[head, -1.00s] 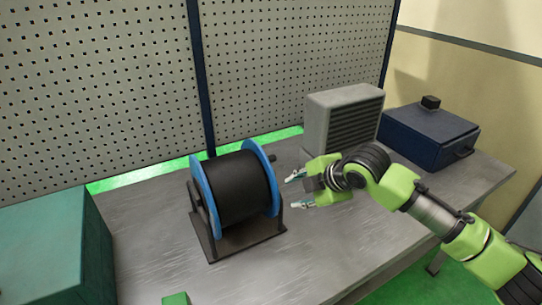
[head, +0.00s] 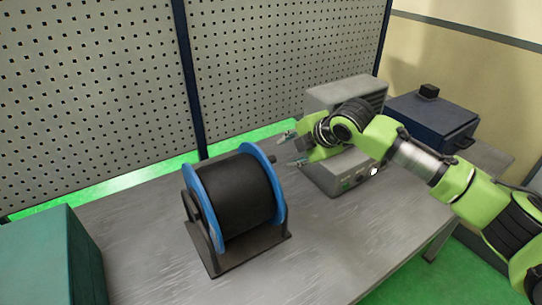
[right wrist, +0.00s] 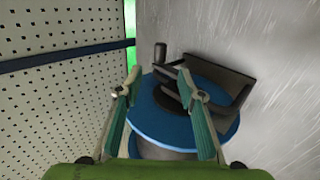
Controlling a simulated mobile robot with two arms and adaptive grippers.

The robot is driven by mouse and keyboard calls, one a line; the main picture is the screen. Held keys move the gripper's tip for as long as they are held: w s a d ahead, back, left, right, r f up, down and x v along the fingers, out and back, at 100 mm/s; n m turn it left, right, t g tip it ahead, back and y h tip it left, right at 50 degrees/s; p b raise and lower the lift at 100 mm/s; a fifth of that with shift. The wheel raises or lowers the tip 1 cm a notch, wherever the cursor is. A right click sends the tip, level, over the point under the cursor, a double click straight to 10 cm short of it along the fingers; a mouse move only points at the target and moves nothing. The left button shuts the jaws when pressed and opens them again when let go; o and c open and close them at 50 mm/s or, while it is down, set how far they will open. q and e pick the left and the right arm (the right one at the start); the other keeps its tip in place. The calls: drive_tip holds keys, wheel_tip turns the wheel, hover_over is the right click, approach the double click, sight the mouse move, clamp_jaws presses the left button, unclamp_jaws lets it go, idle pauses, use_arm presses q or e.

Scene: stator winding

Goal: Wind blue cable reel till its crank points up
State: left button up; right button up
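The blue cable reel (head: 278,196) stands on the metal table, with blue flanges, a black wound drum and a dark stand (head: 250,255). Its crank handle (head: 272,158) shows as a small dark stub at the upper right of the reel. In the right wrist view the crank handle (right wrist: 160,53) sticks out past the blue flange (right wrist: 160,122). My right gripper (head: 291,149) is open and empty, just right of the crank handle. In the right wrist view its fingertips (right wrist: 159,78) lie on either side of the handle's line, with no contact visible. My left gripper is out of view.
A grey vented box (head: 345,92) stands behind and below my right arm. A dark blue box (head: 432,122) is at the far right, a teal box (head: 45,260) at the left. A pegboard (head: 90,100) rises behind. The table front (head: 320,260) is clear.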

sight(272, 159)
drive_tip(key=p+x, duration=0.2)
drive_tip(key=x, duration=0.7)
drive_tip(key=shift+w+a+f, duration=0.35)
drive_tip(key=shift+f, duration=0.2)
drive_tip(key=shift+w+a+f, duration=0.2)
drive_tip(key=shift+w+f, duration=0.15)
drive_tip(key=shift+f, duration=0.1)
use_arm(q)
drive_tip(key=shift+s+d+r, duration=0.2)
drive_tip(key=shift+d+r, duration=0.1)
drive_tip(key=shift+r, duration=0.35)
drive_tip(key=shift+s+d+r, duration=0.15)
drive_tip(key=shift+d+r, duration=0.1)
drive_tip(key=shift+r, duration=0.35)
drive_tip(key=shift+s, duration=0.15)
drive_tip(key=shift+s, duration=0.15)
use_arm(e)
clamp_jaws()
